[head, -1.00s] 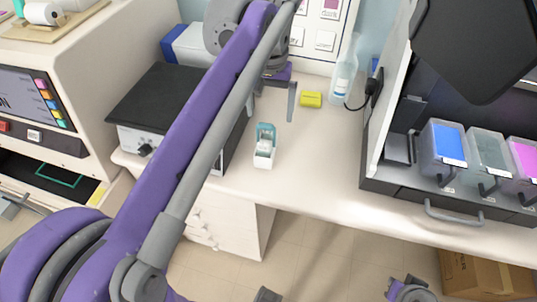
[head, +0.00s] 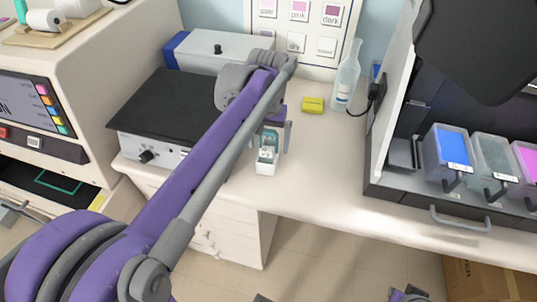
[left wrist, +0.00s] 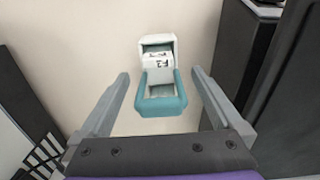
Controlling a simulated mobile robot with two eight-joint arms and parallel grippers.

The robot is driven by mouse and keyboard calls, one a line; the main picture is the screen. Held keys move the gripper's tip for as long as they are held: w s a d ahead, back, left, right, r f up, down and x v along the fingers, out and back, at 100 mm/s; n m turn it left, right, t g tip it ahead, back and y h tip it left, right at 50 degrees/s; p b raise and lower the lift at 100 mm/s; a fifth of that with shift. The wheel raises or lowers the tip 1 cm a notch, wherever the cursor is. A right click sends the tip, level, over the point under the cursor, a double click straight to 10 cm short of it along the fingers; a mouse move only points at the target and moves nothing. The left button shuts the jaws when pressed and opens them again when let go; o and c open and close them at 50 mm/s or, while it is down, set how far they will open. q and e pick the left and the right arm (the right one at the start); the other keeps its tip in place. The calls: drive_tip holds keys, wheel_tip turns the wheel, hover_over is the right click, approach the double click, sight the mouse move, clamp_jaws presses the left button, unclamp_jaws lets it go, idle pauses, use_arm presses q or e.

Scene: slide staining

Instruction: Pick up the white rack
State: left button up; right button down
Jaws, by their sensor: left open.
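The white rack (head: 266,167) is a small white holder with a teal part, standing on the white counter in the middle of the head view. In the left wrist view the rack (left wrist: 157,62) lies between and ahead of my fingers, with its teal end nearest me and dark marks on a white piece inside. In the left wrist view the left gripper (left wrist: 160,88) has a finger on either side, both apart from the rack.
A black-topped hotplate-like box (head: 160,105) stands left of the rack. A yellow block (head: 313,105) and a clear bottle (head: 347,78) stand behind it to the right. A dark cabinet with coloured bins (head: 447,148) is at right. The counter between is clear.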

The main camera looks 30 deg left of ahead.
use_arm(q)
clamp_jaws()
idle(0.4)
